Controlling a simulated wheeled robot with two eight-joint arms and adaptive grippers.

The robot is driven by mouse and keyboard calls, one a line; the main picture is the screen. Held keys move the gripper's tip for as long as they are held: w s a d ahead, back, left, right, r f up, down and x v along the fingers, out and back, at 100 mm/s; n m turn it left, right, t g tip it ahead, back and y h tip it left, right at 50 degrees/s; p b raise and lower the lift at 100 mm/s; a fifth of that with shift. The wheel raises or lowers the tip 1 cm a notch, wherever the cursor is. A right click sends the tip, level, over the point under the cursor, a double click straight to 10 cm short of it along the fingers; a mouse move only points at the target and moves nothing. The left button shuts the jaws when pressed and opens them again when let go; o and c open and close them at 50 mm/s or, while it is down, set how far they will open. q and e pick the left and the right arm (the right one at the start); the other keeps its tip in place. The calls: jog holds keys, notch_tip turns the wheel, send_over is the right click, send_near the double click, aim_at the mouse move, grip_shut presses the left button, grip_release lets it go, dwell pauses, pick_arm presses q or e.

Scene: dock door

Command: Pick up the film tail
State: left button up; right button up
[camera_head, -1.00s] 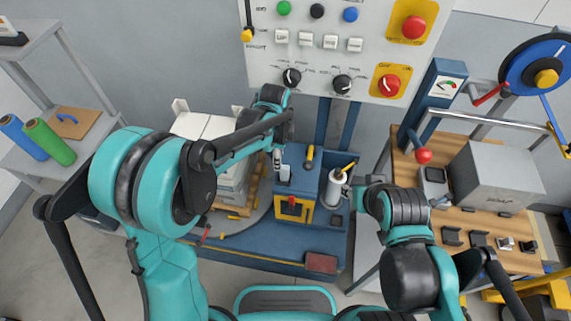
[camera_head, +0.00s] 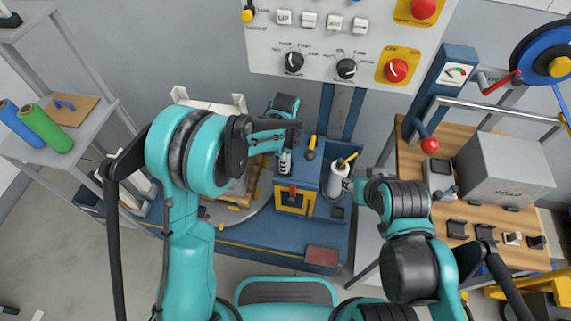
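The film tail cannot be made out in the head view. A white film roll (camera_head: 338,181) stands upright at the right of the blue wrapping machine (camera_head: 315,238), with a yellow-tipped part at its top. My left gripper (camera_head: 285,163) points down over the machine's blue carriage, left of the roll and apart from it. It is small and dark, and I cannot tell if its fingers are open or shut. My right gripper (camera_head: 361,190) points left, close beside the roll. Its fingertips are too small to tell their state or whether they touch the roll.
A pallet load (camera_head: 239,177) stands on the turntable behind my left arm, mostly hidden. The control panel (camera_head: 345,40) hangs above. A wooden bench (camera_head: 462,236) with a grey box (camera_head: 503,170) is at right. A shelf (camera_head: 85,135) with green and blue rolls is at left.

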pick_arm(q)
grip_shut()
jog(key=shift+r, duration=0.1)
